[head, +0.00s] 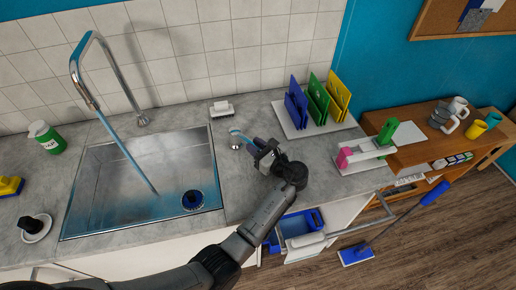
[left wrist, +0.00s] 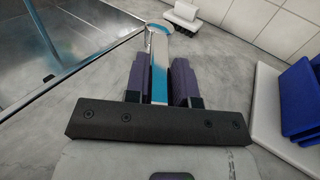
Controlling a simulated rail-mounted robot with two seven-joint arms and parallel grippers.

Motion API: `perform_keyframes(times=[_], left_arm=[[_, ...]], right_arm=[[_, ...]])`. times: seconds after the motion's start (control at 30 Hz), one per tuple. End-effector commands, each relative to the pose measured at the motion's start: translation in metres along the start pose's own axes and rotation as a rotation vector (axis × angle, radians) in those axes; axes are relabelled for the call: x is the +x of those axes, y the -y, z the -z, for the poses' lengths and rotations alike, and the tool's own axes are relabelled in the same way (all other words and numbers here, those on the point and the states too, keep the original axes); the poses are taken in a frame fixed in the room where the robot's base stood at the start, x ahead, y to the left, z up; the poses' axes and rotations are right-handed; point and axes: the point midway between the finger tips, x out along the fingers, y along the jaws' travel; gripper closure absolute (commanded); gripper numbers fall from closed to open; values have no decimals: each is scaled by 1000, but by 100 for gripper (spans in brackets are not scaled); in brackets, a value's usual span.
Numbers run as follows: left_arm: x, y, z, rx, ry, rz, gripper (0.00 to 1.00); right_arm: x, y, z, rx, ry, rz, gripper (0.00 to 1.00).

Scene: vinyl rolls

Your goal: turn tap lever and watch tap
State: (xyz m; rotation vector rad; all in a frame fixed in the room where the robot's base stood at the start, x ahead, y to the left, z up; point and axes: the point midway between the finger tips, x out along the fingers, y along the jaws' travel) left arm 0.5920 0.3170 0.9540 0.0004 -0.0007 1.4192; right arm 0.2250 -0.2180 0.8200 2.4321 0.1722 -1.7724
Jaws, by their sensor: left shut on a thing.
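The chrome tap (head: 80,68) arches over the sink, and a blue stream runs from its spout down into the basin. The tap lever (head: 236,134) stands on the counter right of the sink, with a blue and silver handle. My left gripper (head: 256,148) is at the lever from the right. In the left wrist view, the lever (left wrist: 159,65) lies between the two purple fingers of my left gripper (left wrist: 160,85), which are shut on it. The lever's base is partly hidden in the head view. My right gripper is not in view.
The steel sink (head: 110,222) has a blue-ringed drain (head: 192,200). A white block (head: 221,108) lies behind the lever. A rack with blue, green and yellow panels (head: 318,98) stands to the right. A green-labelled tub (head: 50,141) stands left of the sink.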

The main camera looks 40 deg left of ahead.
Motion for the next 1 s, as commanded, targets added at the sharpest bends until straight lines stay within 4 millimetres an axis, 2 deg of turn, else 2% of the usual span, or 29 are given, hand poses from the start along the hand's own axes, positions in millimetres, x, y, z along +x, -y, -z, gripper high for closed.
perform_keyframes(times=[0.43, 0.47, 0.7, 1.0], left_arm=[[0, 0, 0, 0, -2, -9, 100], [0, 0, 0, 0, -2, -9, 74], [1, 0, 0, 0, -1, -9, 51], [-3, 1, 0, 1, -1, -8, 51]], right_arm=[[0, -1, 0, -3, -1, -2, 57], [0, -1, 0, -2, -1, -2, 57], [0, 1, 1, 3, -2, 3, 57], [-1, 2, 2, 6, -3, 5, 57]])
